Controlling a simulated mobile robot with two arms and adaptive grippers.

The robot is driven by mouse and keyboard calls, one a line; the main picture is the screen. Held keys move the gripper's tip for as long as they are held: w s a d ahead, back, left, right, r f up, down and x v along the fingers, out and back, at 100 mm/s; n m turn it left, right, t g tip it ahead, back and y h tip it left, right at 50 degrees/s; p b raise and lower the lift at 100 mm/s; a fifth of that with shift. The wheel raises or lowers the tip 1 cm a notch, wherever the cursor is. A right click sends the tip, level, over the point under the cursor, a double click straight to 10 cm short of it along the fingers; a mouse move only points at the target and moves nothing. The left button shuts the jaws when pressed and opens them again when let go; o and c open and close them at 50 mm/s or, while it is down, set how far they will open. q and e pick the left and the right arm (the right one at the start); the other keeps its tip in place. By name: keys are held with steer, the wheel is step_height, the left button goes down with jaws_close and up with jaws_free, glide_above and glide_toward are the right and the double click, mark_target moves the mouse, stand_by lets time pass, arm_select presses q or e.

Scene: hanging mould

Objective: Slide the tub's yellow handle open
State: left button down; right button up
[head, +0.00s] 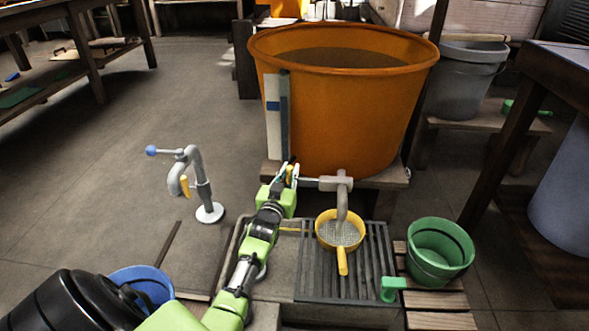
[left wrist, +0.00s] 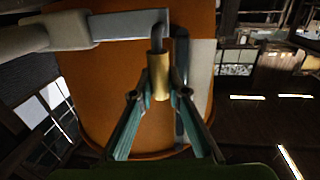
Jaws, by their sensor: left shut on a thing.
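The large orange tub (head: 345,110) stands on a low wooden stand in the head view, with a grey spout (head: 341,195) at its base. A grey rod runs left from the spout to the small yellow handle (head: 289,175). In the left wrist view the yellow handle (left wrist: 159,78) hangs at the end of the grey rod (left wrist: 125,25), in front of the orange tub wall. My left gripper (head: 290,172) is shut on the yellow handle, and its teal-padded fingers (left wrist: 157,98) lie on either side of it. My right gripper is not in view.
A yellow strainer (head: 340,249) sits under the spout on a dark grate (head: 371,262). A green bucket (head: 438,252) stands on slats at right. A grey tap (head: 203,190) with a blue knob stands at left, near a blue bucket (head: 142,281). Open floor lies at left.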

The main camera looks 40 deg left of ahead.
arm_select(q)
steer(key=shift+s+a, duration=0.1)
steer(key=shift+a, duration=0.15)
steer(key=c, duration=1.9)
jaws_free()
steer(key=shift+s+a, duration=0.1)
steer(key=shift+s, duration=0.1)
steer(key=v, duration=1.2)
steer(key=shift+f, duration=0.1)
